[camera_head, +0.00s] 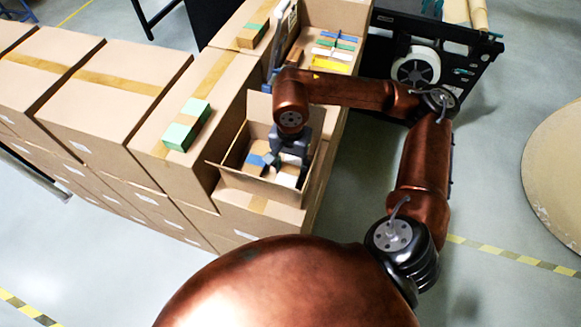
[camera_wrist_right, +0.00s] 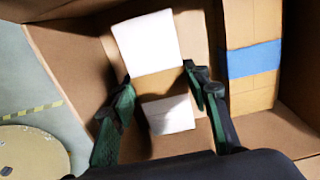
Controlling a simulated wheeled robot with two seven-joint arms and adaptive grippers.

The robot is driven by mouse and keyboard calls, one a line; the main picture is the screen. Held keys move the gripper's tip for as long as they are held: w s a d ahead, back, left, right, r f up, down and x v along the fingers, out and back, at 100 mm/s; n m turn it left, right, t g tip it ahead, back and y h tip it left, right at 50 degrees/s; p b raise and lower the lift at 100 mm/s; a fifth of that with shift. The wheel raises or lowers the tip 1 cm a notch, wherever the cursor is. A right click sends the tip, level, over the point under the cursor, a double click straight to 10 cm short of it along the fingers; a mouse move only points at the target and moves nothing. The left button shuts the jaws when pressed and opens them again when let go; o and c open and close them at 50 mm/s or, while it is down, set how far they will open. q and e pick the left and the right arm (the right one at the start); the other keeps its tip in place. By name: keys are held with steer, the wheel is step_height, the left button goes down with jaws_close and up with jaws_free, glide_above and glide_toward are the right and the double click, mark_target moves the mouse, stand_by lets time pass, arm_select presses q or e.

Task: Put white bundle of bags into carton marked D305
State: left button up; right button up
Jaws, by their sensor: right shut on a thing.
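My right gripper (camera_head: 287,160) reaches down into an open carton (camera_head: 238,182). Its fingers also show in the right wrist view (camera_wrist_right: 160,93), on either side of the white bundle of bags (camera_wrist_right: 147,42), shut on it at its brown band. The bundle's white end shows below the gripper in the head view (camera_head: 288,180). It is inside the carton walls; I cannot tell whether it touches the bottom. A brown bundle with a blue band (camera_wrist_right: 254,60) lies beside it in the same carton. No D305 marking is readable. My left gripper is not in view.
Closed cartons (camera_head: 115,80) are stacked to the left. A green-and-brown bundle (camera_head: 185,125) lies on one, another (camera_head: 252,36) farther back. A carton of coloured bundles (camera_head: 333,48) stands behind. A black machine (camera_head: 470,45) is at the back right.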

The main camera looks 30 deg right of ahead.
mark_target(290, 170)
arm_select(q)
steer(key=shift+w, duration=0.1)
arm_select(e)
steer(key=shift+f, duration=0.15)
steer(key=o, duration=0.9)
steer(key=shift+c, duration=0.2)
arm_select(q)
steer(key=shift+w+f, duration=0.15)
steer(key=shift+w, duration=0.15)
arm_select(e)
steer(key=shift+o, duration=0.4)
steer(key=shift+r, duration=0.25)
arm_select(q)
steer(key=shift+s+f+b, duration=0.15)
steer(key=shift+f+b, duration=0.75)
steer(key=shift+b, duration=0.2)
arm_select(e)
step_height(290, 170, up, 12)
